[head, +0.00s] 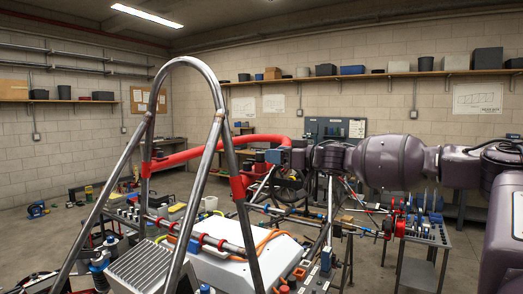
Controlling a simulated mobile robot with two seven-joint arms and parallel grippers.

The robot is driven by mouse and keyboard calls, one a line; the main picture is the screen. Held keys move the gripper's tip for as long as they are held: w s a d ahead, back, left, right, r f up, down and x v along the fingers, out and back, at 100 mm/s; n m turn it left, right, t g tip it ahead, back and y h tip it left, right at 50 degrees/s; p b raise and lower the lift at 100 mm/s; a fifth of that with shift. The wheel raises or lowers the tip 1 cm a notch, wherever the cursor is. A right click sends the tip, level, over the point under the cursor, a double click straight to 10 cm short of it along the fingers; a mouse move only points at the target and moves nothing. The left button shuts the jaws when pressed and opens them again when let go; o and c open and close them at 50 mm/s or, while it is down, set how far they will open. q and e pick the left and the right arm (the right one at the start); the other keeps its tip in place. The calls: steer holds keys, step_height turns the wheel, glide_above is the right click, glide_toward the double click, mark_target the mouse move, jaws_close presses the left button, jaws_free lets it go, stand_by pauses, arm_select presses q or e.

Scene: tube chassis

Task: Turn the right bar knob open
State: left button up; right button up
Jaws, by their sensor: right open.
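My right arm reaches in from the right, and its gripper (285,157) is at the right end of the red padded bar (215,143) of the tube chassis (228,140). The right gripper is open. A small blue block (273,157) sits at its tips, beside the red padding. I cannot tell whether they touch. I cannot make out a separate right bar knob; it may be hidden by the gripper or too small to tell. My left gripper is not in view.
The chassis's tall grey hoop and slanted tubes stand in front of the red bar. Below are a white panel (255,262) and a finned grey box (150,268). A tool cart (420,272) stands at the right. Open floor (35,260) lies at the left.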

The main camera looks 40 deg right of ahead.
mark_target(261, 153)
steer(key=p+x, duration=0.4)
steer(key=x, duration=0.1)
steer(key=shift+w, duration=0.1)
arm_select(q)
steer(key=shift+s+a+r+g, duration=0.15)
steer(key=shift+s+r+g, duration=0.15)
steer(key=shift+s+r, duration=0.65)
arm_select(e)
steer(key=shift+w+a, duration=0.1)
steer(key=shift+w, duration=0.1)
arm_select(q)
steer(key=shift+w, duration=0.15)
arm_select(e)
steer(key=c, duration=0.9)
